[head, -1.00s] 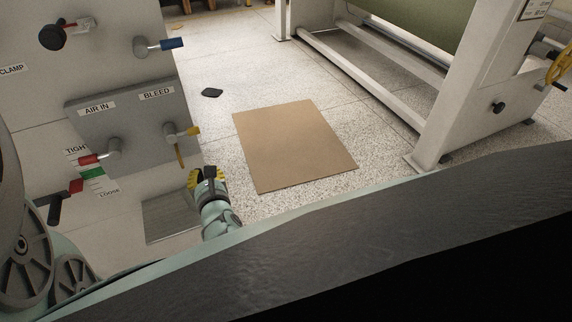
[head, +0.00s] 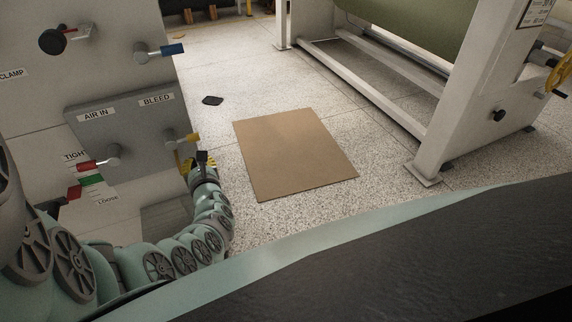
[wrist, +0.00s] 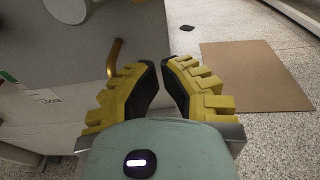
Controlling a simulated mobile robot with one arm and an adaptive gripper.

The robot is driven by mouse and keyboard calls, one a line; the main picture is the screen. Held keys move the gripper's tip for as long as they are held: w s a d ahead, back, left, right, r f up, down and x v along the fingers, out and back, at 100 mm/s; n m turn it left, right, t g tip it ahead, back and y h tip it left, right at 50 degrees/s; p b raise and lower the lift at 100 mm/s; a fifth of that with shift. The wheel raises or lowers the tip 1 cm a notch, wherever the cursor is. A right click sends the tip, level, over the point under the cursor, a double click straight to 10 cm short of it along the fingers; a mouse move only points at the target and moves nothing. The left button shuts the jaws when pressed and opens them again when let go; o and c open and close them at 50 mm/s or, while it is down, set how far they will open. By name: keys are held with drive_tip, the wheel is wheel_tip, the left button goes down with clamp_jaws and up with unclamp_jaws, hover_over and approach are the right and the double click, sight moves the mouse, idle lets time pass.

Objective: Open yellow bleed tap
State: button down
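The yellow bleed tap (head: 188,139) sticks out of the grey panel under the BLEED label in the head view. Its brass spout (wrist: 114,57) shows in the wrist view, just left of my left finger. A pale round part (wrist: 70,9) at the top left of that view may be the tap body. My gripper (wrist: 159,66) has yellow ridged fingers with dark pads. The fingertips are close together with a narrow empty gap. In the head view my gripper (head: 189,165) is just below the tap and partly covers the spout. I cannot tell whether they touch.
The AIR IN tap (head: 110,157) with a red handle is left of the bleed tap on the same panel (head: 128,125). A blue-handled tap (head: 160,51) is above. A brown board (head: 295,155) lies on the floor to the right, with open floor around it.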

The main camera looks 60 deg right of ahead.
drive_tip(key=shift+b+x, duration=0.3)
drive_tip(key=shift+x, duration=0.75)
drive_tip(key=shift+s+a+r+p, duration=0.1)
drive_tip(key=shift+s+r+p, duration=0.15)
drive_tip(key=shift+r+p, duration=0.6)
drive_tip(key=shift+s+a+r+p, duration=0.1)
drive_tip(key=shift+s+r+p, duration=0.25)
drive_tip(key=shift+r, duration=0.8)
drive_tip(key=shift+w, duration=0.1)
drive_tip(key=shift+w+b, duration=0.1)
drive_tip(key=shift+b, duration=0.65)
drive_tip(key=shift+n+b, duration=0.4)
drive_tip(key=shift+r, duration=0.1)
